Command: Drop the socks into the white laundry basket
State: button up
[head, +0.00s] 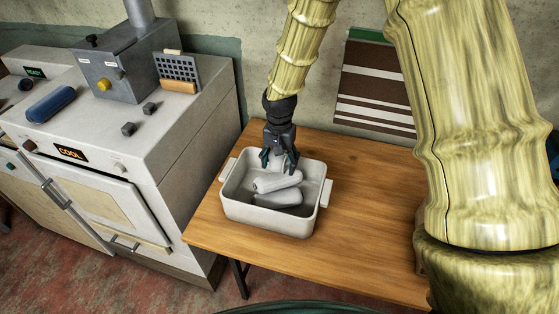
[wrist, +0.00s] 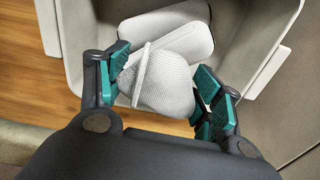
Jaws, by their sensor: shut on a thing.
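The white laundry basket (head: 268,216) stands on the wooden table, with a handle on each side. My gripper (head: 280,162) is over the basket's back part, pointing down. In the wrist view my gripper (wrist: 165,88) is shut on a pale grey-white sock bundle (wrist: 163,80), with a teal pad on each side of it. The held bundle is at or just above the basket's opening. Another pale sock bundle (wrist: 178,28) shows beyond it, inside the basket. In the head view pale socks (head: 280,187) show within the rim; whether the held bundle touches them I cannot tell.
The wooden table (head: 370,215) is bare to the right of the basket. A white stove-like unit (head: 150,140) stands close on the left, with a grey metal box (head: 112,65) and a blue roll (head: 51,104) on top. A striped cloth (head: 370,90) hangs on the wall behind.

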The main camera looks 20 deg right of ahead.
jog(key=o, duration=1.1)
jog(key=shift+r, duration=0.2)
notch_tip(320, 180, up, 12)
jog(key=shift+f, duration=0.15)
